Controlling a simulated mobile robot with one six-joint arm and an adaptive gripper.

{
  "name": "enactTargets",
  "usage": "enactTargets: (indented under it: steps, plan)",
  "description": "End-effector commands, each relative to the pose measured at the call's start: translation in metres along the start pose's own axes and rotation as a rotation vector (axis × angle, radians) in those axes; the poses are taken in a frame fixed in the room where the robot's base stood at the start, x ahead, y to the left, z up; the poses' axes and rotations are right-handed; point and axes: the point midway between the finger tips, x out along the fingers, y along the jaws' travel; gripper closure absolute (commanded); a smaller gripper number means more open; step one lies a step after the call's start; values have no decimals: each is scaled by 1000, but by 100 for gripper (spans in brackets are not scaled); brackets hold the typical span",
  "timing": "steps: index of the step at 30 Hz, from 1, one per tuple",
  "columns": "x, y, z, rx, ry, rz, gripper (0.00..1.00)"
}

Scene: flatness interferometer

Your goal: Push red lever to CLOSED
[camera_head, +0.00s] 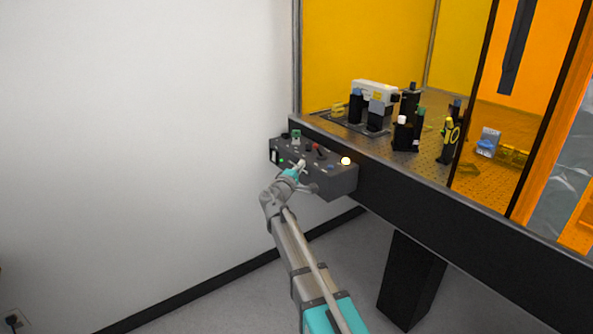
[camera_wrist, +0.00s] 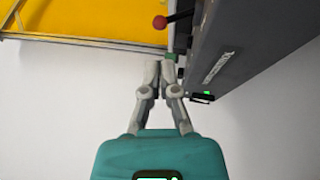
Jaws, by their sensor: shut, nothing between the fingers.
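The red lever (camera_head: 319,147) stands up from the top of a dark grey control box (camera_head: 342,182) on the side of the bench. In the wrist view its red ball knob (camera_wrist: 159,22) sits on a dark stem, beyond my fingertips and apart from them. My gripper (camera_head: 301,164) is at the near edge of the box, in front of the lever. In the wrist view my gripper (camera_wrist: 161,65) is shut and empty, with its fingertips close together, beside the box face. The lever's position marks are too small to read.
A glowing round lamp (camera_head: 346,161) and small green lights are on the box. The optical bench (camera_head: 430,190) stands to the right, with several optics behind orange panels. A white wall (camera_head: 140,130) is at left, with free room before it.

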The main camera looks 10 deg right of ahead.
Motion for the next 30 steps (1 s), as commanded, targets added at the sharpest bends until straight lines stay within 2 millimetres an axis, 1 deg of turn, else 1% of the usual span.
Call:
enactTargets:
  steps: [1, 6, 12, 15, 21, 30]
  plan:
    - [11, 1, -1, 0, -2, 0, 100]
    - [38, 1, -1, 1, -2, 0, 100]
    - [66, 1, -1, 1, -1, -1, 100]
    - [76, 1, -1, 1, -1, 0, 100]
    - [87, 0, -1, 1, 1, 0, 100]
    - [88, 0, 0, 1, 1, 0, 100]
